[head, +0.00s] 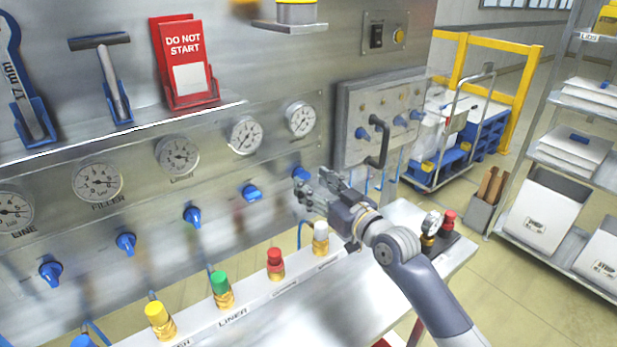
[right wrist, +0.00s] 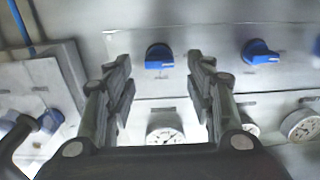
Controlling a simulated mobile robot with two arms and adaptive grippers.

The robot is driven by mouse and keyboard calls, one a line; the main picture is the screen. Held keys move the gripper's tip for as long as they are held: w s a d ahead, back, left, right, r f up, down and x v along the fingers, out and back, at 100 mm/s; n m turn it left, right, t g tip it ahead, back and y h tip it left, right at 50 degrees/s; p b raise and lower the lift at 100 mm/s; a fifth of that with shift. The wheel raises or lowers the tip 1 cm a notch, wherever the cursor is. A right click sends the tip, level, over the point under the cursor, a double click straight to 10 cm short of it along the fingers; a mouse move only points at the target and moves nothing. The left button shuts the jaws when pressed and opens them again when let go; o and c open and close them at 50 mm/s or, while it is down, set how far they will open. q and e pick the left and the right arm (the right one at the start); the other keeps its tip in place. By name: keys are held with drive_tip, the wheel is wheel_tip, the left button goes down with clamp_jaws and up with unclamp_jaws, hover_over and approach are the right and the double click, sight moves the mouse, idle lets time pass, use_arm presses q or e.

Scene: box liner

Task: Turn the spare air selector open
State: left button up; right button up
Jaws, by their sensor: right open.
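A row of blue selector knobs runs along the metal panel under the gauges. The rightmost blue knob (head: 301,173) sits under the rightmost gauge (head: 300,118); its label is not legible. My right gripper (head: 313,188) is open right in front of this knob. In the right wrist view the same knob (right wrist: 160,57) shows between the two spread fingers, beyond their tips, with its bar roughly level. My left gripper is out of view.
A raised box (head: 350,110) with a dark handle (head: 379,142) juts out just right of my gripper. Below, a ledge carries coloured-capped fittings, among them a white one (head: 320,238) and a red one (head: 275,263). A red DO NOT START holder (head: 185,60) hangs above.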

sight(302, 176)
drive_tip(key=shift+x, duration=0.85)
drive_tip(key=shift+w+a, duration=0.1)
drive_tip(key=shift+w, duration=0.15)
drive_tip(key=shift+w+a, duration=0.15)
drive_tip(key=shift+c, duration=0.8)
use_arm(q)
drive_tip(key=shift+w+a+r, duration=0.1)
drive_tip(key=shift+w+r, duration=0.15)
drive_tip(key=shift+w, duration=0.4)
use_arm(e)
drive_tip(key=c, duration=0.9)
